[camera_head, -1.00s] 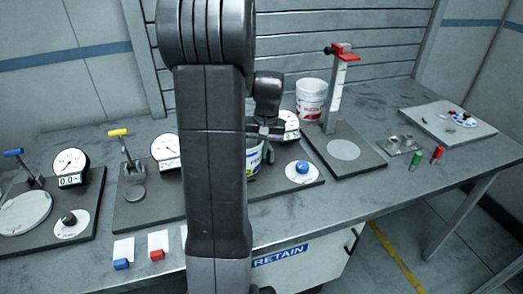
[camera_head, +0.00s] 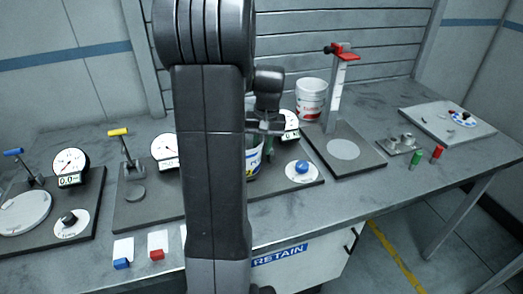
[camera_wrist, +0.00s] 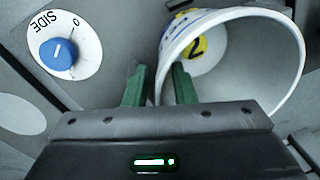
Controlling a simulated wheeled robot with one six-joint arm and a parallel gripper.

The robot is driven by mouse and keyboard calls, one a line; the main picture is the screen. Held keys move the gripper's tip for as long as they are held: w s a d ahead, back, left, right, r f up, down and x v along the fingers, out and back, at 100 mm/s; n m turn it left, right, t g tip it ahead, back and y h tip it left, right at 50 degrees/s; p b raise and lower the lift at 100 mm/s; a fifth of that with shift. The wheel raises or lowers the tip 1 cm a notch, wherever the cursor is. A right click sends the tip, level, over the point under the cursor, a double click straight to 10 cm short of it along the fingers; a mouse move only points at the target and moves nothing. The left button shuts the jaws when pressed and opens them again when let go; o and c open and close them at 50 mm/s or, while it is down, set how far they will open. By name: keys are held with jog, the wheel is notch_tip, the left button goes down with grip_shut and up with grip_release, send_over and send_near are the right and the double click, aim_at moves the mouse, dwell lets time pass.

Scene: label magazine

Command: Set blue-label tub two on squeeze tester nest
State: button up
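The blue-label tub (camera_head: 254,158) stands partly hidden behind my arm, left of the blue knob in the head view. In the wrist view the white tub (camera_wrist: 265,60) opens toward the camera and shows a yellow disc with a 2. My gripper (camera_wrist: 158,78) has green fingers apart, one outside the tub wall and one inside its mouth. I see a gap beside the wall, so it looks open around the rim. Lever-and-gauge testers stand on dark plates; a small round pad (camera_head: 135,193) is on the middle one and a large pale disc (camera_head: 25,212) on the left one.
The blue knob (camera_head: 303,168) on its white dial also shows in the wrist view (camera_wrist: 58,52). Blue and red blocks lie at the front edge. A pale tray (camera_head: 425,112) is at right.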

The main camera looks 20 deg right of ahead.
notch_tip(320, 180, up, 10)
jog(key=shift+s+d+r, duration=0.15)
jog(key=shift+d, duration=0.3)
dwell(1.9)
